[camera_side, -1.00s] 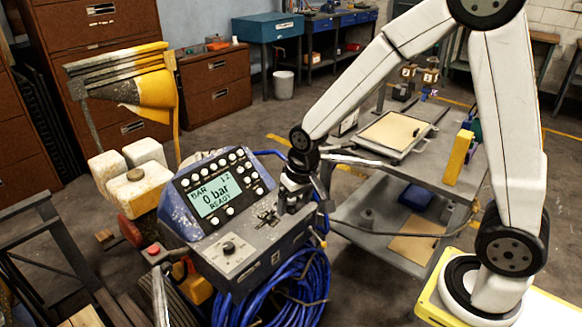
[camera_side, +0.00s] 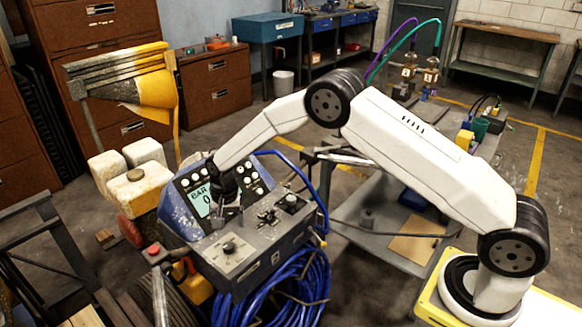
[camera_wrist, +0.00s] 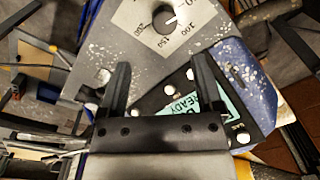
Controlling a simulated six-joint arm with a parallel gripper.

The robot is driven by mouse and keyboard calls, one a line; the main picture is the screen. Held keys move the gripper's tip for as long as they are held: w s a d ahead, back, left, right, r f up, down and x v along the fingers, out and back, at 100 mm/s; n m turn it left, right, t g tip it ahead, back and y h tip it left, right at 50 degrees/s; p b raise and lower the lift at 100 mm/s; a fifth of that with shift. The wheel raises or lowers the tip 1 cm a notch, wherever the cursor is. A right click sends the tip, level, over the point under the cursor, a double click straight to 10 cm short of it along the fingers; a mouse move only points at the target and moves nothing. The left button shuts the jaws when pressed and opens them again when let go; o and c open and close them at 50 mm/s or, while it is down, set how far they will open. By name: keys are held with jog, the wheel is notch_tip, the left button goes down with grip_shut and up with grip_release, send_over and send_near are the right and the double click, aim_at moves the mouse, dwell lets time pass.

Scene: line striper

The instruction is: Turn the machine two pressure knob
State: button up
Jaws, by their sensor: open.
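The machine is a blue and grey line striper (camera_side: 250,255) with a sloped control console. Its front panel carries a light plate with a dark knob (camera_side: 229,247); another small knob (camera_side: 291,200) sits at the console's right end. The wrist view shows a dark knob (camera_wrist: 165,22) on a pale dial plate (camera_wrist: 145,40) marked with numbers, ahead of the fingertips and not touched. My gripper (camera_wrist: 162,75) is open and empty over the console.
Small levers (camera_side: 267,214) stand between the two knobs. A blue hose coil (camera_side: 285,285) hangs at the front. A grey cart (camera_side: 360,225) stands to the right. Dark metal rails (camera_side: 50,240) are at the left.

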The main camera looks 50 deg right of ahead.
aim_at(228, 245)
jog(key=shift+w+a+f, duration=0.25)
jog(key=shift+w+f, duration=0.05)
jog(key=shift+f, duration=0.25)
jog(key=shift+w+f, duration=0.1)
jog(key=shift+f, duration=3.8)
grip_shut()
